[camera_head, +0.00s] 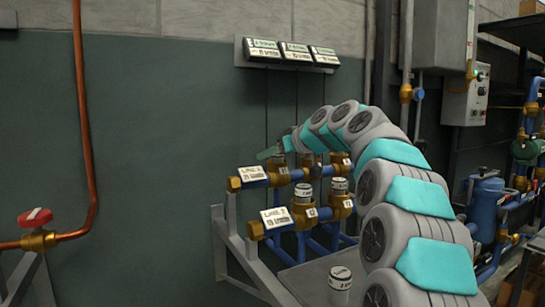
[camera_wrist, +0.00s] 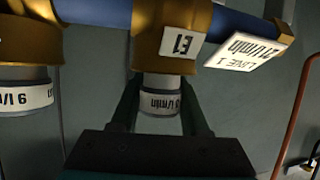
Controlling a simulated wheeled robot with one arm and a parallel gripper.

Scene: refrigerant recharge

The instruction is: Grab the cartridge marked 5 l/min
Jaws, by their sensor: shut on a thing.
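In the wrist view, my gripper (camera_wrist: 160,112) has its two dark fingers on either side of a white-labelled cartridge (camera_wrist: 158,103) and is shut on it. The label shows "l/min"; a finger partly covers its digit, so I cannot read it surely. A second cartridge (camera_wrist: 25,97), with an upside-down l/min label, sits in the neighbouring brass fitting. In the head view, my gripper (camera_head: 269,153) shows only in part behind the rack; the held cartridge cannot be made out there.
The rack carries a LINE 1 sign (camera_head: 252,173) and a LINE 2 sign (camera_head: 277,217). More cartridges stand at the front fittings (camera_head: 303,190) and on the grey shelf (camera_head: 340,279). A copper pipe with a red valve (camera_head: 37,217) is at left. The wall between is clear.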

